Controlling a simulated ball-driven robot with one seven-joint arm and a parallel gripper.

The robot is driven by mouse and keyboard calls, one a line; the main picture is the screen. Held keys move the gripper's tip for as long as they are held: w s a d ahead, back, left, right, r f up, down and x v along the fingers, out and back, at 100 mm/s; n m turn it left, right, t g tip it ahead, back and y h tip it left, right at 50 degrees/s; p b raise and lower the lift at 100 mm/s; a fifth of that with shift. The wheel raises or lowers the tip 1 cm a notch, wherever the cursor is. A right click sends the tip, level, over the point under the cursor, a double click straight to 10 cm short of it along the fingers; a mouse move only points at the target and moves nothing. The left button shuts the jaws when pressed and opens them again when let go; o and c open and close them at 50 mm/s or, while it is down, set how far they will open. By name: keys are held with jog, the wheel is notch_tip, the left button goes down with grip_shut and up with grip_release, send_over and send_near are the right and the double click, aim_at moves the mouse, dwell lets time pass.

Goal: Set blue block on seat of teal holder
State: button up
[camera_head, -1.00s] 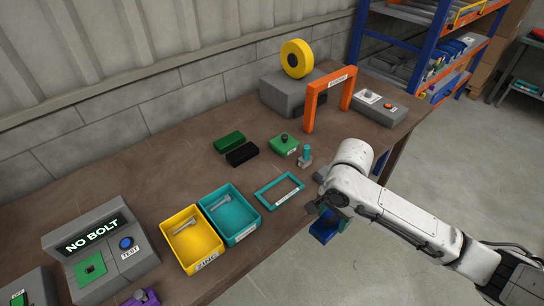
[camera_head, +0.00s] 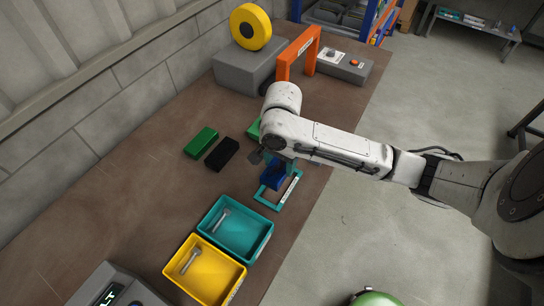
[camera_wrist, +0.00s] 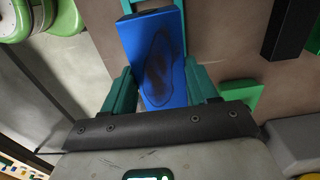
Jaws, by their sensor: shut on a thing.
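The blue block (camera_head: 272,181) is held between the teal fingers of my gripper (camera_head: 276,166). In the wrist view the blue block (camera_wrist: 155,55) stands out beyond the fingertips, with a dark patch on its face, and my gripper (camera_wrist: 157,88) is shut on its sides. The teal holder (camera_head: 264,202) is a flat rectangular frame with a white label, lying on the bench. The block appears over the inner part of the frame in the head view; I cannot tell whether it touches. My arm and the block hide the holder's far part.
A teal bin (camera_head: 240,255) and a yellow bin (camera_head: 212,294), each with a bolt, stand nearer. A black block (camera_head: 222,154) and green block (camera_head: 201,141) lie to the left. An orange arch (camera_head: 283,67) stands behind. The bench's right edge is close to the holder.

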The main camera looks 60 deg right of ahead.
jog(key=shift+f+b, duration=2.6)
jog(key=shift+f, duration=0.3)
jog(key=shift+r+p, duration=0.1)
jog(key=shift+p, duration=0.45)
jog(key=shift+f+b, duration=0.7)
jog(key=shift+f, duration=0.55)
jog(key=o, duration=1.6)
notch_tip(320, 180, up, 11)
jog(key=shift+f+p, duration=0.1)
jog(key=shift+p, duration=0.55)
